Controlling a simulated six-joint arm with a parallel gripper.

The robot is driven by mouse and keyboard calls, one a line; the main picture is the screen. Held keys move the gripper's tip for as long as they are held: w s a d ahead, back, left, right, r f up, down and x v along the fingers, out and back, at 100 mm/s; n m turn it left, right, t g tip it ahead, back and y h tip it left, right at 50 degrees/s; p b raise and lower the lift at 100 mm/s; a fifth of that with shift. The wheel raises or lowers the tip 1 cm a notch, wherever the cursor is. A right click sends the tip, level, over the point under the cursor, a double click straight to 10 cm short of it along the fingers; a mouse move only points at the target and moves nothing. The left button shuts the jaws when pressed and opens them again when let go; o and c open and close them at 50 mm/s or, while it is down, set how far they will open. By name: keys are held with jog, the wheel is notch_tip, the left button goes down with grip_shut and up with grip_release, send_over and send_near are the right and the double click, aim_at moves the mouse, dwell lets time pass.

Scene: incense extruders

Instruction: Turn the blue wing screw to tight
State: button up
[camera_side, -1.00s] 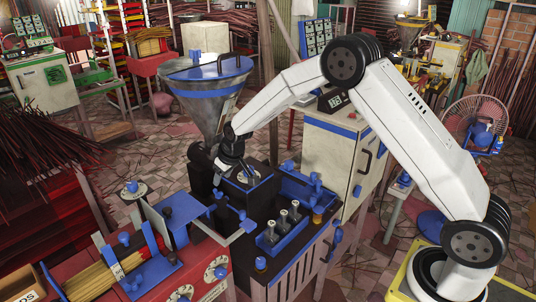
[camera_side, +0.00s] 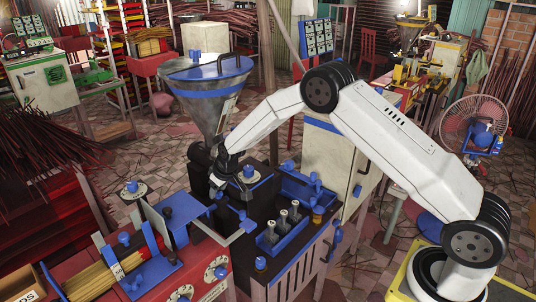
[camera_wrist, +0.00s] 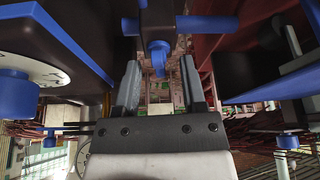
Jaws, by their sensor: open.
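In the wrist view, a blue wing-like piece (camera_wrist: 205,23) with a cross bar and a rounded blue tip sits at the top centre on a dark block. It looks like the blue wing screw. My gripper (camera_wrist: 160,88) is open, with its two grey fingers apart below this piece and nothing between their tips. In the side view, my gripper (camera_side: 216,182) points down beside the black extruder body, below the steel hopper (camera_side: 204,105). The screw is small and partly hidden by my gripper there, so I cannot tell its angle or whether a finger touches it.
A blue tray (camera_side: 284,222) with several small nozzles stands right of my gripper. A red bench (camera_side: 205,283) with blue knobs and dials is at front left. In the wrist view, a blue-edged panel with a dial (camera_wrist: 35,67) crowds the left, and a dark arm the right.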

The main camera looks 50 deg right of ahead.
grip_shut()
jog(key=shift+m+h, duration=0.3)
jog(key=shift+m, duration=0.5)
jog(key=shift+s+a+f+m+h, duration=0.1)
jog(key=shift+m+h, duration=0.6)
jog(key=shift+m, duration=1)
jog(key=m, duration=0.2)
jog(key=m+g+h, duration=0.1)
jog(key=m, duration=0.1)
jog(key=shift+m+h, duration=0.3)
jog(key=m+g, duration=0.1)
jog(key=m, duration=0.1)
jog(key=m+g+h, duration=0.1)
jog(key=m, duration=0.2)
jog(key=shift+a, duration=0.15)
jog(key=m, duration=0.2)
jog(key=m+g, duration=0.1)
jog(key=m, duration=0.1)
jog(key=shift+m+g, duration=0.3)
jog(key=shift+w, duration=0.2)
